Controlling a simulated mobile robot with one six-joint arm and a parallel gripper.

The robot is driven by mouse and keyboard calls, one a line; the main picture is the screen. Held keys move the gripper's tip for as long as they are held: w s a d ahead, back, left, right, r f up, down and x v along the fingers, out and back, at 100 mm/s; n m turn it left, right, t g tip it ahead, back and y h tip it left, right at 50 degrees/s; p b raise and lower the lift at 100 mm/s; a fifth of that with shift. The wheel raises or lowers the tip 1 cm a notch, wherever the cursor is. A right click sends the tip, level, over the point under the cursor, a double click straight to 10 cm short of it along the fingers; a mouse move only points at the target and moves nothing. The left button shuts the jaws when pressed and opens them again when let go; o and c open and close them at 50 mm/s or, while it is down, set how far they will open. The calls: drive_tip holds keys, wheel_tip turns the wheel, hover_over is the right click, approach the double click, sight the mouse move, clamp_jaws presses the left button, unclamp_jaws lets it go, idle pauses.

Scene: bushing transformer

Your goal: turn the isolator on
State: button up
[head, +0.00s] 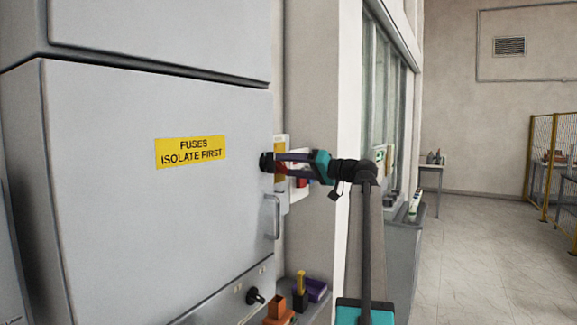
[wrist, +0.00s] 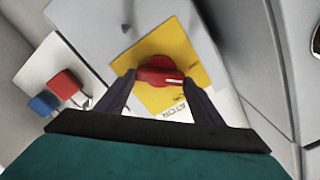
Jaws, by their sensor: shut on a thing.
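The isolator's red rotary handle (wrist: 158,74) sits on a yellow plate (wrist: 204,68) with partly visible black lettering, in the middle of the wrist view. A short white mark shows towards the right end of its grip bar. My gripper (wrist: 160,80) has one finger at each end of the bar and is shut on it. In the head view my gripper (head: 277,164) reaches left beside the grey cabinet (head: 110,220). The isolator is mostly hidden there by the gripper and the cabinet edge.
A red padlock (wrist: 65,84) and a blue padlock (wrist: 43,103) hang left of the isolator in the wrist view. The cabinet has a yellow "FUSES ISOLATE FIRST" label (head: 190,151) and a door handle (head: 273,217). Orange and purple bins (head: 315,289) stand below. Floor at right is open.

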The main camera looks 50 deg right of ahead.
drive_tip(key=m+p, duration=0.2)
drive_tip(key=m, duration=0.2)
drive_tip(key=shift+m, duration=0.3)
drive_tip(key=m+p, duration=0.2)
drive_tip(key=m, duration=0.2)
drive_tip(key=shift+f+m, duration=0.15)
drive_tip(key=shift+m, duration=0.25)
drive_tip(key=o, duration=1)
drive_tip(key=shift+o, duration=0.2)
drive_tip(key=shift+s+d, duration=0.1)
drive_tip(key=b+v, duration=0.3)
drive_tip(key=v, duration=1)
drive_tip(key=shift+s, duration=0.3)
drive_tip(key=shift+f, duration=0.1)
